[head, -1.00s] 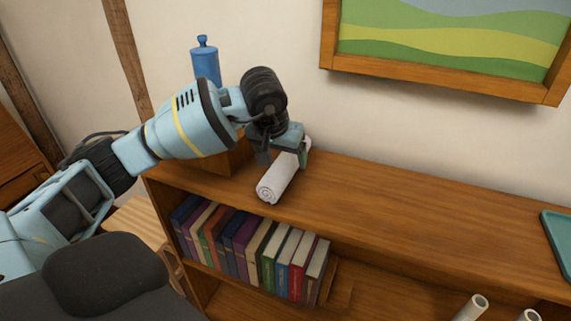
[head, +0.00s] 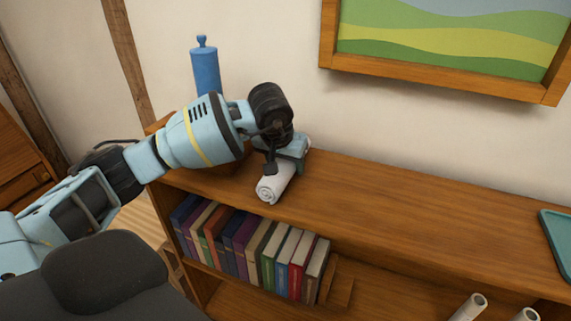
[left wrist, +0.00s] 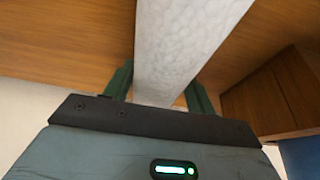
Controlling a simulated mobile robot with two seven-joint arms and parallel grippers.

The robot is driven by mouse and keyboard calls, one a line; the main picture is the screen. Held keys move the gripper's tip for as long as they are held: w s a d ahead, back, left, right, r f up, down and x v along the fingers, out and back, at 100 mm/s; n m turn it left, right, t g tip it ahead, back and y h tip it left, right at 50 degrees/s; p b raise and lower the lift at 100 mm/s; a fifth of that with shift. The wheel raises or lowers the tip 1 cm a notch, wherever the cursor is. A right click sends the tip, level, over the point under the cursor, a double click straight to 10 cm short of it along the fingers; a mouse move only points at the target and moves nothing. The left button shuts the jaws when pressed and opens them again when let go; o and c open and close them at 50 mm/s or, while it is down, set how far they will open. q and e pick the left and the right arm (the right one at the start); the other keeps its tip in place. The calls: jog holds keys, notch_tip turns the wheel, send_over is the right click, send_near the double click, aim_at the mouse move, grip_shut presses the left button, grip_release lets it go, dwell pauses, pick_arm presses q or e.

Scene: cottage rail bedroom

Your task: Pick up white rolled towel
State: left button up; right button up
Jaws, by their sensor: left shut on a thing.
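The white rolled towel (head: 271,188) lies on the top of the wooden shelf, its spiral end toward the front edge. My left gripper (head: 284,166) is over the towel's middle, shut on it from above. In the left wrist view the towel (left wrist: 178,50) runs between the two green fingers of the gripper (left wrist: 160,92), one on each side. The gripper hides part of the towel in the head view. My right gripper does not show.
A blue bottle (head: 205,68) stands behind my left arm. A teal tray (head: 556,245) sits at the far right of the shelf top (head: 400,220), which is clear between. A framed picture (head: 450,75) hangs above.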

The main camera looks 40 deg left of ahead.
pick_arm(q)
jog(key=shift+r, duration=0.1)
jog(key=shift+r, duration=0.55)
notch_tip(320, 180, up, 3)
jog(key=shift+f, duration=0.2)
jog(key=s+d, duration=0.1)
jog(key=s, duration=0.4)
jog(key=s+d+b, duration=0.1)
jog(key=s+d, duration=0.1)
jog(key=s, duration=0.3)
jog(key=s+d+r, duration=0.1)
jog(key=s+d, duration=0.1)
jog(key=s, duration=0.3)
jog(key=shift+d+b, duration=0.15)
jog(key=shift+b, duration=0.15)
jog(key=shift+d, duration=0.1)
